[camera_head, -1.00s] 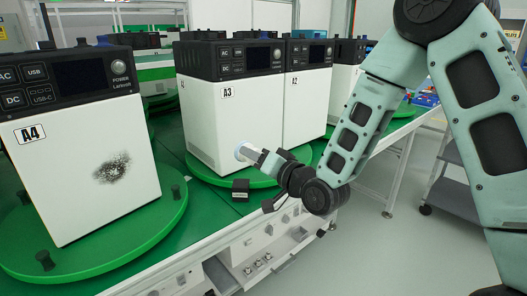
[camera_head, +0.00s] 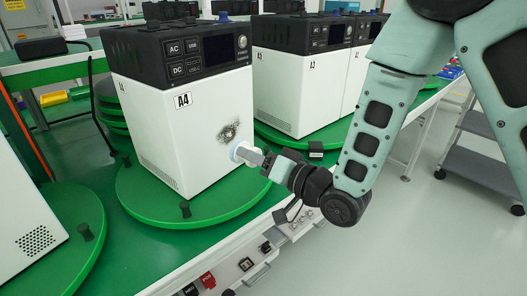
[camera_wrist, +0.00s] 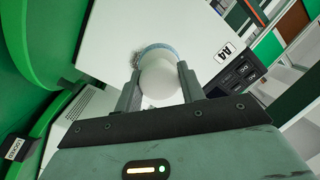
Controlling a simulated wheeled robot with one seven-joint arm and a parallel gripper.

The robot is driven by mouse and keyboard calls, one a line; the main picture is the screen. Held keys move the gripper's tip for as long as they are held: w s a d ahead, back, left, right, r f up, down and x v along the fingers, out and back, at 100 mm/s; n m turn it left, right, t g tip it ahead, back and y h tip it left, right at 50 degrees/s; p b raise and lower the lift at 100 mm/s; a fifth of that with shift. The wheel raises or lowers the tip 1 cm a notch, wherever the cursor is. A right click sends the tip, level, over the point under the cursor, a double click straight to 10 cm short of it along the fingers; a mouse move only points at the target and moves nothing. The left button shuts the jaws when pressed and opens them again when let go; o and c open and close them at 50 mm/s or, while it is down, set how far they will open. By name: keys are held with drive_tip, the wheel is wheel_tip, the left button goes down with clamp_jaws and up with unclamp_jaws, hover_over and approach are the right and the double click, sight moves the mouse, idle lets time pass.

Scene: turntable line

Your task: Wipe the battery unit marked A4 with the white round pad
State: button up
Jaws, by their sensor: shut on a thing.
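The battery unit marked A4 (camera_head: 165,130) is a white box with a black top panel, standing on a green turntable (camera_head: 150,207). A dark sooty smudge (camera_head: 229,131) is on its front face, near the right edge. My gripper (camera_head: 262,157) is shut on the white round pad (camera_head: 240,151). The pad is just below and right of the smudge; I cannot tell whether it touches the face. In the wrist view the pad (camera_wrist: 158,78) is between the two fingers (camera_wrist: 157,88), in front of A4's white face (camera_wrist: 120,30), partly covering the smudge.
Battery unit A3 (camera_head: 285,95) stands on another turntable behind and to the right. Another white unit with a vent grille (camera_head: 35,238) is at the left front. A grey cart (camera_head: 480,150) stands at the right on open floor.

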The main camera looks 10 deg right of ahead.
drive_tip(key=shift+p+x, duration=0.55)
drive_tip(key=shift+x, duration=2.35)
drive_tip(key=shift+x, duration=1)
drive_tip(key=shift+w+d, duration=0.1)
drive_tip(key=shift+w, duration=0.05)
drive_tip(key=shift+w+d+b, duration=0.4)
drive_tip(key=shift+w+d, duration=0.65)
drive_tip(key=shift+d, duration=0.2)
drive_tip(key=shift+w+d, duration=2.3)
drive_tip(key=shift+w, duration=0.1)
drive_tip(key=shift+a+b, duration=0.1)
drive_tip(key=shift+b, duration=0.2)
